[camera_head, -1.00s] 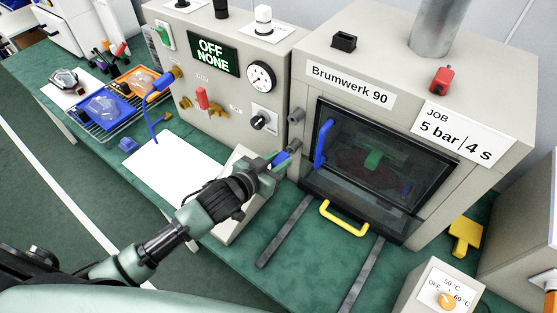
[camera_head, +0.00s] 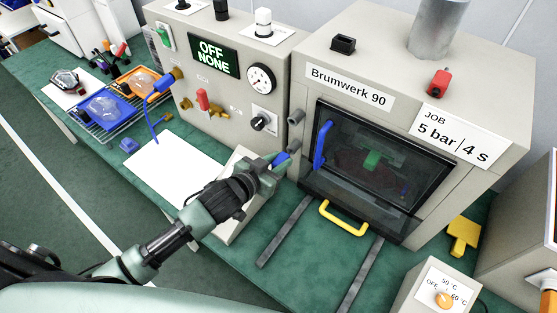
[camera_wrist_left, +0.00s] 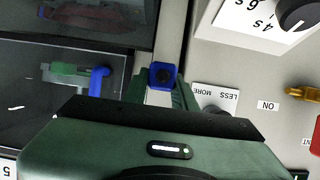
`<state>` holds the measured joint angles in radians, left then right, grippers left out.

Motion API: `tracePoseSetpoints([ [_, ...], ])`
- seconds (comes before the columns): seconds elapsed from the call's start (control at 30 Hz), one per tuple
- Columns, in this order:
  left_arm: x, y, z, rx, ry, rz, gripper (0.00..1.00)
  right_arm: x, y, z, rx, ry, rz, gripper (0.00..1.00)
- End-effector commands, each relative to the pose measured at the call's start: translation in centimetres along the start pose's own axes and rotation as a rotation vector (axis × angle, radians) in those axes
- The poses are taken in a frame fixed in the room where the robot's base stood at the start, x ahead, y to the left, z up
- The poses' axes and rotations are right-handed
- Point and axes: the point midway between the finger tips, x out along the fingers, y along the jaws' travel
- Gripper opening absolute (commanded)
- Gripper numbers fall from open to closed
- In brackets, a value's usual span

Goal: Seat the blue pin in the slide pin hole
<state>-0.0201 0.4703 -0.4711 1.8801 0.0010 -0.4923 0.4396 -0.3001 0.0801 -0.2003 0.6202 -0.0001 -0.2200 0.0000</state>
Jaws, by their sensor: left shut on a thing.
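My left gripper (camera_head: 277,165) is shut on the blue pin (camera_head: 281,159) in front of the machine, left of the oven door. The left wrist view shows the square blue end of the pin (camera_wrist_left: 163,75) between the fingers (camera_wrist_left: 160,98). A grey round fitting (camera_head: 294,145) on the machine's front is just above and right of the pin. I cannot tell whether the pin touches it. The slide pin hole cannot be made out. A yellow-handled slide (camera_head: 342,218) is below the door. My right gripper is not in view.
The dark-windowed door has a blue handle (camera_head: 322,145), close right of my gripper. Two grey rails (camera_head: 284,232) run forward on the green bench. A knob box (camera_head: 440,290) and a yellow part (camera_head: 463,238) are at right. A white sheet (camera_head: 172,172) lies at left.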

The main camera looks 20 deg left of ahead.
Motion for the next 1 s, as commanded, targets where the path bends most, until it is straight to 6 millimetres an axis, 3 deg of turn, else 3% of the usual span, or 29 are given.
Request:
tracePoseSetpoints([
  [0.5,1.6,0.0,-0.7,-0.001,-0.001,0.000,0.00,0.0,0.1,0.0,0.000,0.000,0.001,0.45],
  [0.8,1.6,0.0,-0.7,0.000,0.000,0.000,0.00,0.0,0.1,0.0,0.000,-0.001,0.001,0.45],
  [0.83,1.6,0.0,-0.7,0.000,0.000,0.000,0.29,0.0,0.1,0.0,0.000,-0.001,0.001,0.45],
  [0.9,1.6,0.0,-0.7,0.000,0.000,0.000,0.49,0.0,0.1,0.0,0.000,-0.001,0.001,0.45],
  [1.0,1.6,0.0,-0.7,0.000,0.000,0.000,0.52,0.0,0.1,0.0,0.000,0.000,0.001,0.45],
])
